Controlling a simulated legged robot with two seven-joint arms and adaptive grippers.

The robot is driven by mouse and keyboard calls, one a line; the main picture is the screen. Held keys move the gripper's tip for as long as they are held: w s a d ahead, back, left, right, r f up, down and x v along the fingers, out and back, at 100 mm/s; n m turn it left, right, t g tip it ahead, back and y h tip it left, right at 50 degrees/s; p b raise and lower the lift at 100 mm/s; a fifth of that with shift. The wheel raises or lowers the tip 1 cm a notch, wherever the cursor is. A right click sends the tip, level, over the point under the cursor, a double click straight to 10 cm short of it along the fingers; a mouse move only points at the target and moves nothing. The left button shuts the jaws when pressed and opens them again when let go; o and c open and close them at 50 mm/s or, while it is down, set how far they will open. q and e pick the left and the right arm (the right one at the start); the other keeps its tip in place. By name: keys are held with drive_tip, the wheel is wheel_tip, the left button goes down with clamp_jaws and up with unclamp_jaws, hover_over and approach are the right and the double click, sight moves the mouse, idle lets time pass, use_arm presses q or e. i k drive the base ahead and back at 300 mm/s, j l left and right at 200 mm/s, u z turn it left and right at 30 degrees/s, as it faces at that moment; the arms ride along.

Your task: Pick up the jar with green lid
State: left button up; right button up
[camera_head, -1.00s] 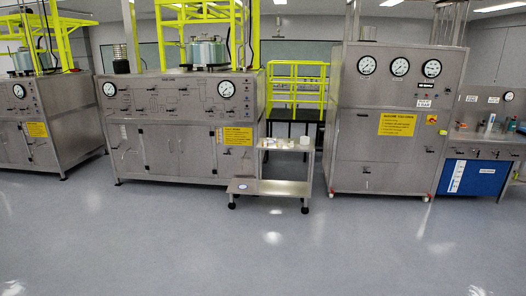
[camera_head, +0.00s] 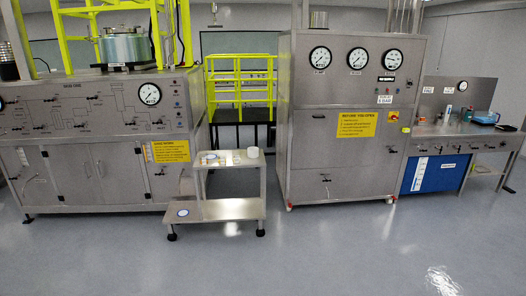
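No jar with a green lid can be made out clearly. Neither of my grippers is in view.
A large steel cabinet with gauges (camera_head: 350,120) stands right of the cart, and a steel control unit (camera_head: 90,140) stands left. A yellow railing (camera_head: 239,85) is behind. A bench (camera_head: 462,132) with small items is at the far right. The foreground floor (camera_head: 300,255) is clear.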

sight(236, 156)
drive_tip(key=i, duration=2.25)
